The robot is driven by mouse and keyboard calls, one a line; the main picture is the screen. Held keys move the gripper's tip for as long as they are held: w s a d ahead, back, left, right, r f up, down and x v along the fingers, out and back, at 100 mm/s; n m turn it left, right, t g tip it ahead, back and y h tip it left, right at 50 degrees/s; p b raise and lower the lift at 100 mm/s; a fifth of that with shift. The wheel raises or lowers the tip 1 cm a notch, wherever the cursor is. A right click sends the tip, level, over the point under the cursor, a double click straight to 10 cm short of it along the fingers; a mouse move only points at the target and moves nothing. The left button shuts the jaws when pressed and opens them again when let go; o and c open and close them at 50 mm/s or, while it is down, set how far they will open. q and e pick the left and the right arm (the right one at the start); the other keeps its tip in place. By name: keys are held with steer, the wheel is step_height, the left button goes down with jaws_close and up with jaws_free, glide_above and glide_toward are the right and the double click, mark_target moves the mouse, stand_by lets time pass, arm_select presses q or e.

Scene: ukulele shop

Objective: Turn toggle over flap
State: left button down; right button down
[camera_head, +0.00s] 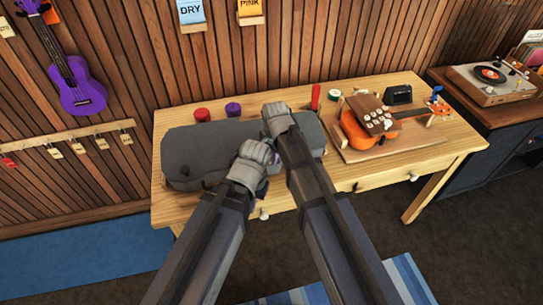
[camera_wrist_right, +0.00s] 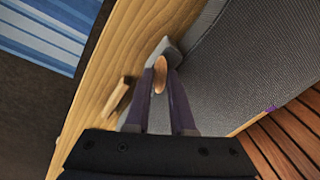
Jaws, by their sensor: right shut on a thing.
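A small wooden toggle (camera_wrist_right: 160,75) shows in the right wrist view at the front edge of a grey padded case. My right gripper (camera_wrist_right: 163,72) is shut on this toggle. A pointed grey flap (camera_wrist_right: 165,48) shows just beyond the fingertips; whether the toggle lies over it I cannot tell. In the head view the grey case (camera_head: 205,150) lies on the left part of the wooden table, and my two arms cover its right side and the toggle. I cannot make out my left gripper's fingers.
The wooden table (camera_head: 400,158) carries an orange ukulele (camera_head: 362,132) on a board to the right. Red and purple round containers (camera_head: 202,115) stand behind the case. A record player (camera_head: 490,80) is at far right. A purple ukulele (camera_head: 80,90) hangs on the wall.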

steer(key=n, duration=1.1)
steer(key=shift+n, duration=0.4)
stand_by(0.4)
steer(key=c, duration=0.8)
jaws_free()
steer(key=shift+o, duration=0.2)
step_height(320, 180, up, 8)
steer(key=s+p, duration=0.1)
steer(key=p, duration=0.6)
steer(key=shift+s+d+f+p, duration=0.15)
steer(key=shift+s+d+p, duration=0.1)
steer(key=shift+p, duration=0.15)
